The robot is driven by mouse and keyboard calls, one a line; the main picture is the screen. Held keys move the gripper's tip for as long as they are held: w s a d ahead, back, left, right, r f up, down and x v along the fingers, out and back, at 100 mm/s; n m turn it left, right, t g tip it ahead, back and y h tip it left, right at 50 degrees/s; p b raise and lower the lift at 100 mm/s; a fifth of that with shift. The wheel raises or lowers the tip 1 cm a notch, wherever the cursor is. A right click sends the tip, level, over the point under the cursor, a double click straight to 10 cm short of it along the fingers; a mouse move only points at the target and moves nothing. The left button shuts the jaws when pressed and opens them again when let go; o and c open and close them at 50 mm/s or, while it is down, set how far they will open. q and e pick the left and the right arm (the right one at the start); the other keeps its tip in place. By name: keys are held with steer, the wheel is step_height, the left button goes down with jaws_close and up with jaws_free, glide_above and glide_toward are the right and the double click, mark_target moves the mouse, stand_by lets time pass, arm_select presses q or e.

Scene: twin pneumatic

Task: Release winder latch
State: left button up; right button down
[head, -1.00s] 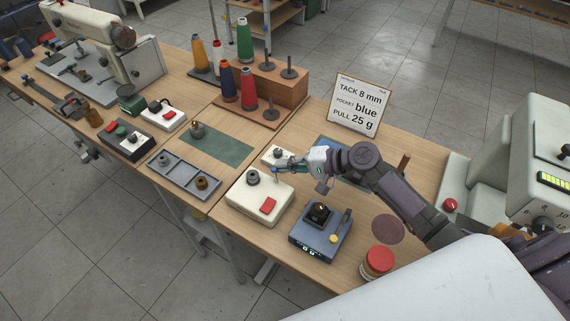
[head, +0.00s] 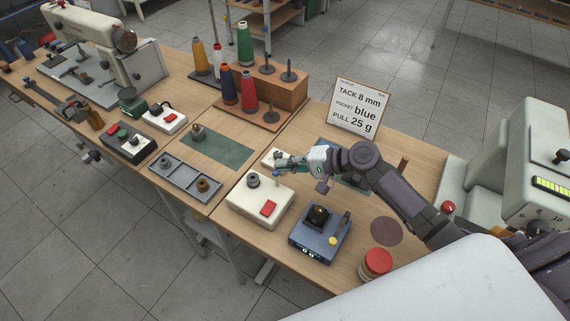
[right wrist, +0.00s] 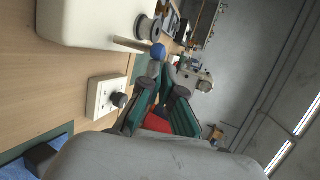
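The winder is a cream box (head: 259,203) with a dark round spindle and a red switch (head: 269,208) on top. A thin lever with a blue ball tip, which I take for its latch, sticks out at the box's back right; the blue ball (right wrist: 158,51) is clear in the right wrist view. My right gripper (head: 279,161) is just behind and above this lever. In the wrist view its green-padded fingers (right wrist: 166,84) are apart, with the ball just past one fingertip; contact cannot be told. A red patch shows between the fingers. My left gripper is out of view.
A small white box with a dark knob (right wrist: 119,99) lies below my right gripper. A blue-grey scale-like device (head: 320,238) and a red-lidded jar (head: 377,263) stand at the front. A sign (head: 358,105) and thread cones (head: 248,92) stand behind.

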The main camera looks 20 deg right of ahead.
steer(key=shift+r, duration=0.1)
steer(key=v, duration=0.7)
steer(key=shift+d, duration=0.15)
steer(key=shift+s, duration=0.15)
stand_by(0.5)
